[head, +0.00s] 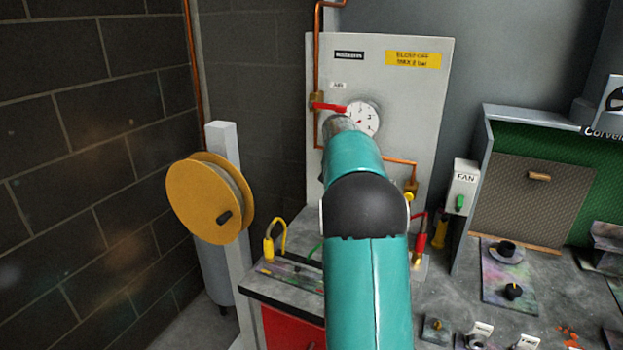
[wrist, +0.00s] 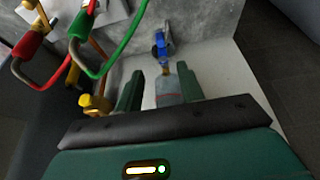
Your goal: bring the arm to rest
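My gripper (wrist: 160,70) shows in the wrist view with its two dark green fingers apart. A small grey fitting with a thin red line (wrist: 167,90) and a blue part (wrist: 160,45) at its far end shows between the fingers. There are gaps beside it, and I cannot tell its exact depth. In the head view my teal arm reaches forward toward the pale gauge panel (head: 425,110), and my gripper is hidden behind it.
The panel carries a round gauge (head: 363,119), a red lever (head: 328,107) and copper pipes. A yellow reel (head: 205,198) stands left. A fan switch (head: 463,190) and a booth (head: 530,200) stand right. Red (wrist: 32,45) and green (wrist: 118,40) hooked handles are near my gripper.

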